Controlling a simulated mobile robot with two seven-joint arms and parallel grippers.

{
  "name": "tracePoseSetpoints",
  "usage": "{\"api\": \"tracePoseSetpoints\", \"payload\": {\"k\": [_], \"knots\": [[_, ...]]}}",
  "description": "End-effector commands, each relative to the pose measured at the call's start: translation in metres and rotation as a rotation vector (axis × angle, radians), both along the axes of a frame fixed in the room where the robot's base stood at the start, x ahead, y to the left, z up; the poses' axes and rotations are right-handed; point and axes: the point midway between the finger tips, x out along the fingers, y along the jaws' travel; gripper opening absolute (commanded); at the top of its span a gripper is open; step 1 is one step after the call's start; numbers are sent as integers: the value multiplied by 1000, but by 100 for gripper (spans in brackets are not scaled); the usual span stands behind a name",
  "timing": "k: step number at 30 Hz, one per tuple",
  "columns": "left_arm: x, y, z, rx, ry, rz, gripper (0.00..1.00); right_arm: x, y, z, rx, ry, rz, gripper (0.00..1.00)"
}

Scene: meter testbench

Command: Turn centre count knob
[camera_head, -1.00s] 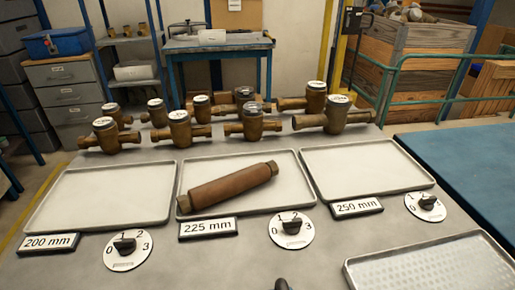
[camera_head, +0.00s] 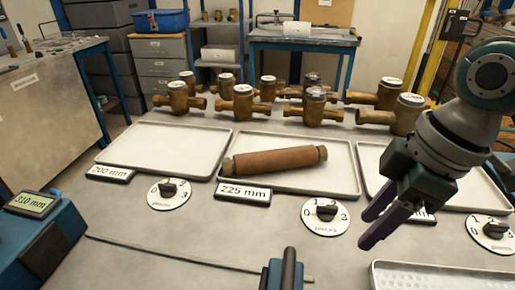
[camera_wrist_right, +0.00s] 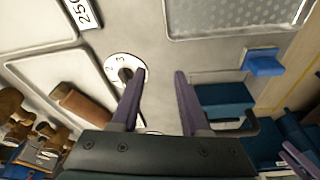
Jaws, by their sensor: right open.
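The centre count knob (camera_head: 326,211) is black on a white dial marked 0 to 3, in front of the centre tray. I cannot tell its setting for sure. In the right wrist view the knob (camera_wrist_right: 125,74) shows just beyond the left-hand finger. My right gripper (camera_head: 368,228) is open and empty, its purple fingers above the bench, right of the dial in the head view. The fingers also show apart in the right wrist view (camera_wrist_right: 160,72). A purple shape at that view's lower right may be my left gripper (camera_wrist_right: 298,158); its jaws are unclear.
A brown cylinder (camera_head: 275,161) lies in the centre tray (camera_head: 340,182) behind the 225 mm label (camera_head: 243,191). Other knobs sit left (camera_head: 168,190) and right (camera_head: 492,229). A teal fixture with a black handle (camera_head: 288,268) stands at the front. Several brass meters line the back.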

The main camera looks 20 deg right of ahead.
Motion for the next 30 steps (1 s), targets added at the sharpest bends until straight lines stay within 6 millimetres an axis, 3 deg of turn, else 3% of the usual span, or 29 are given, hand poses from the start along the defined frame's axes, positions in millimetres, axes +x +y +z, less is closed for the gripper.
{"api": "tracePoseSetpoints", "payload": {"k": [1,6,12,17,24,30], "knots": [[0,0,-8,0,0,0,87,15,-10,2,11,-10,33,45],[0,0,-18,0,0,0,87,49,-33,25,79,-54,153,45],[0,0,-21,0,0,0,87,64,-40,39,127,-90,217,45],[0,0,-23,0,0,0,87,68,-32,19,130,-88,219,45],[0,0,-30,0,0,0,87,77,-17,-24,128,-88,217,45],[0,0,-35,0,0,0,87,82,-10,-45,126,-90,216,45]]}}
